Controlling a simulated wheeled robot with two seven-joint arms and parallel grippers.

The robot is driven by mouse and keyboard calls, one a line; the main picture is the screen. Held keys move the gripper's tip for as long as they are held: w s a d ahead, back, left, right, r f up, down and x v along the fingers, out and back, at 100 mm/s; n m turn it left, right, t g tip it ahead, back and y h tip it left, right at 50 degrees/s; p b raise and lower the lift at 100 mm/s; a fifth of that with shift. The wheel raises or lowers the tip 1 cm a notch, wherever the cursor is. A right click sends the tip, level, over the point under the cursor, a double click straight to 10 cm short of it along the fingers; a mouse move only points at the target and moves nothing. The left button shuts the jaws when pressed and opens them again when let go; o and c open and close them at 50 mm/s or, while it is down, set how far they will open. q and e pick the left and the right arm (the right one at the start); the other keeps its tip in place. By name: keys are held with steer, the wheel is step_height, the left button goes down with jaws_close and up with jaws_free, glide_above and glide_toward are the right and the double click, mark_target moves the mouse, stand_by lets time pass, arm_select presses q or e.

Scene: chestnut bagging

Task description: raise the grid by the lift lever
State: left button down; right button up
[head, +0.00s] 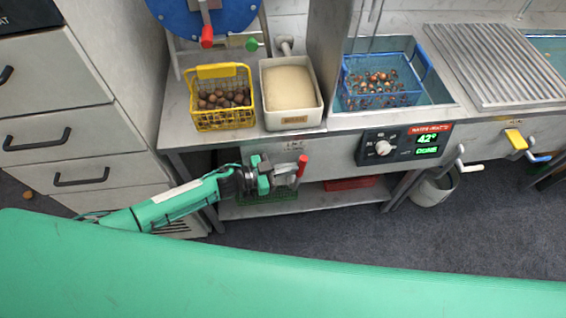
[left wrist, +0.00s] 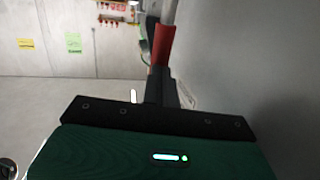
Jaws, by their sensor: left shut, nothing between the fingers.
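A lever with an upright red handle (head: 302,164) stands at the front of the steel counter, below the cream-filled white bin. My left gripper (head: 287,172) is level with it, just to its left, with its fingers shut and empty. In the left wrist view the red handle (left wrist: 163,42) rises directly past the dark fingertips (left wrist: 163,75); I cannot tell whether they touch it. A slatted metal grid (head: 500,65) lies on the counter at the right. The blue basket (head: 425,62) of chestnuts sits in the water basin. My right gripper is not in view.
A yellow basket (head: 222,72) of chestnuts and the white bin (head: 290,123) stand on the counter. A control panel (head: 375,147) reads 42°. Yellow (head: 515,139), white (head: 470,167) and blue (head: 539,157) handles project at the right. Drawers (head: 60,110) stand left.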

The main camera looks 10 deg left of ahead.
mark_target(301, 165)
arm_select(q)
steer(key=d+y+p, duration=0.1)
steer(key=p, duration=0.1)
steer(key=d+y+p, duration=0.1)
steer(key=d+p, duration=0.1)
steer(key=w+d+r+g+y+p, duration=0.1)
steer(key=p, duration=0.2)
steer(key=shift+w+d+m, duration=0.1)
steer(key=shift+d+m, duration=0.2)
steer(key=shift+d, duration=0.05)
steer(key=w+d+f, duration=0.1)
steer(key=d+f, duration=0.1)
steer(key=d, duration=0.3)
steer(key=shift+d+f+p, duration=0.3)
steer(key=shift+f+p, duration=0.05)
steer(key=shift+p, duration=0.1)
